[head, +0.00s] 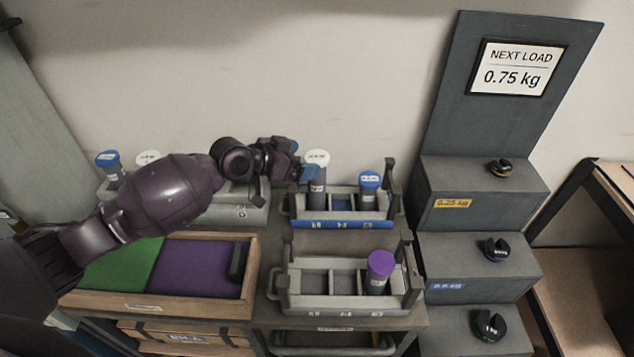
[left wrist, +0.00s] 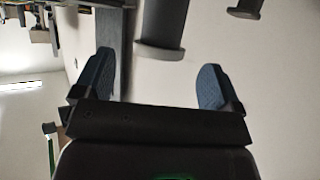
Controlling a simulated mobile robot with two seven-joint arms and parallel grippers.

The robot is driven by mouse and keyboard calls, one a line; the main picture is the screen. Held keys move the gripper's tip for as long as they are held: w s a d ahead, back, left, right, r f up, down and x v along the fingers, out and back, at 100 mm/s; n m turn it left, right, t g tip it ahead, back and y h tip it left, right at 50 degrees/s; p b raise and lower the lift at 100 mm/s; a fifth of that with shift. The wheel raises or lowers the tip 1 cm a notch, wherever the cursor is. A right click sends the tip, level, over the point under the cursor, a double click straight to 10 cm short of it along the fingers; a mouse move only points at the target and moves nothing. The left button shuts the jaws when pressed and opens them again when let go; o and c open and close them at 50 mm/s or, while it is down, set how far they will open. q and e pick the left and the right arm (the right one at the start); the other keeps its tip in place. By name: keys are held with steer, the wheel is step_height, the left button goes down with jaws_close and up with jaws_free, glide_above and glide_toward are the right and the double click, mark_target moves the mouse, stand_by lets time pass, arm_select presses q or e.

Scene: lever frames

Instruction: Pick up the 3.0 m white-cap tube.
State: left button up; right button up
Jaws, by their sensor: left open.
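A grey tube with a white cap (head: 317,158) stands upright in the left part of the blue-fronted rack (head: 341,223). Another white cap (head: 148,158) shows behind my left arm, its tube mostly hidden. The cap writing is too small to read. My left gripper (head: 302,161) is open, with blue fingertips just left of the white-cap tube in the rack. In the left wrist view my open fingers (left wrist: 155,85) have nothing between them. A dark capped cylinder (left wrist: 163,22) lies beyond them, roughly in line with the gap. My right gripper is not in view.
A blue-cap tube (head: 369,191) stands right of the white-cap one. A purple-cap tube (head: 380,267) is in the front rack (head: 345,307). Another blue-cap tube (head: 108,165) stands at far left. A wooden tray (head: 250,300) is left; grey steps (head: 475,260) are right.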

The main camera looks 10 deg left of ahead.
mark_target(312, 158)
arm_select(q)
steer(key=shift+x, duration=2.55)
steer(key=shift+r, duration=0.15)
steer(key=c, duration=1.5)
